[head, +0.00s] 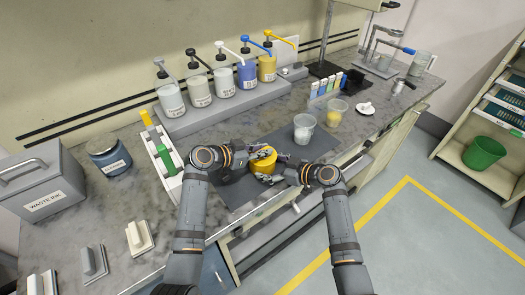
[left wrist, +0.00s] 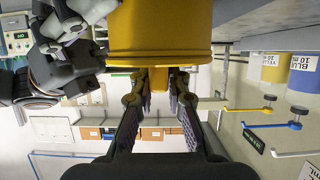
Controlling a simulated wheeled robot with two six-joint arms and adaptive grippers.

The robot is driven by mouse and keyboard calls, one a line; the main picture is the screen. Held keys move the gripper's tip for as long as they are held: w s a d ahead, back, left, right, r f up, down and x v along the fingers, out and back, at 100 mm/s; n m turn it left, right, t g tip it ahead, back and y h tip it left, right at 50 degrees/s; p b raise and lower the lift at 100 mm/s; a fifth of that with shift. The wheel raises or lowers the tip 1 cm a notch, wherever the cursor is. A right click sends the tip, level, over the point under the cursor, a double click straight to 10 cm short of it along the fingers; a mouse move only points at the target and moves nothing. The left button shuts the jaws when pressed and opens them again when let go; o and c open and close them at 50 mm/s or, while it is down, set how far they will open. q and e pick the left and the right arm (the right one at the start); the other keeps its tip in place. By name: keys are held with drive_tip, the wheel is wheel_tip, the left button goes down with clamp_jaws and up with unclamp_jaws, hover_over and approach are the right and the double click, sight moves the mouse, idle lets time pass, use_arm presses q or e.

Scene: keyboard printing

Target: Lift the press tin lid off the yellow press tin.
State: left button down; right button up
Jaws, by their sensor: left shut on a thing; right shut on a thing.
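The yellow press tin (head: 263,165) stands on a dark mat at the bench's front edge, between my two grippers. In the left wrist view, which is upside down, the tin (left wrist: 160,25) fills the top middle. The press tin lid (left wrist: 160,55) shows as a wider yellow rim with a small knob. My left gripper (left wrist: 159,82) is shut on the lid's knob. In the head view my left gripper (head: 250,156) is at the tin's left side. My right gripper (head: 279,167) is shut on the tin from the right. I cannot see a gap between lid and tin.
Two clear cups (head: 304,127) (head: 336,112) stand right of the tin. A white rack (head: 163,160) with coloured handles lies to the left. Pump bottles (head: 222,84) line a raised shelf behind. A waste ink box (head: 42,185) stands at far left. The bench's front edge is close.

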use_arm(q)
drive_tip(key=shift+r, duration=1.4)
drive_tip(key=shift+r, duration=0.15)
drive_tip(key=shift+r, duration=1.85)
use_arm(e)
drive_tip(key=o, duration=1.7)
drive_tip(key=shift+w, duration=0.1)
